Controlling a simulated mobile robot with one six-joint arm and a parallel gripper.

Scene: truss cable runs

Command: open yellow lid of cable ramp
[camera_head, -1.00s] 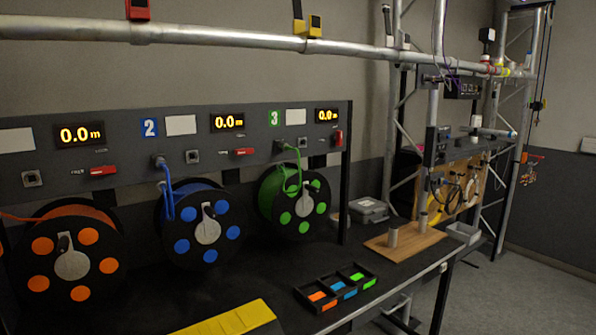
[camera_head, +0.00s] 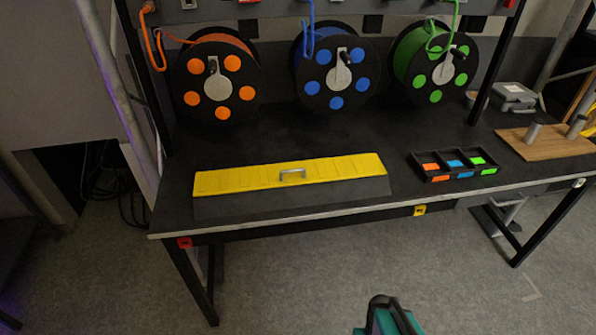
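The cable ramp (camera_head: 290,198) lies along the front of the black table, its dark sloped side facing me. Its yellow lid (camera_head: 235,179) lies flat along the top and looks closed. A small grey metal handle (camera_head: 293,174) stands at the middle of the lid. Nothing touches the lid or handle. A black and teal part shows at the bottom edge, in front of the table and well apart from the ramp; it seems to be part of my arm. I cannot make out any gripper fingers.
Behind the ramp stand an orange reel (camera_head: 216,79), a blue reel (camera_head: 337,76) and a green reel (camera_head: 436,63). Right of the ramp sits a black tray (camera_head: 434,178) with coloured pieces. A wooden board (camera_head: 545,147) lies farther right. The floor before the table is clear.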

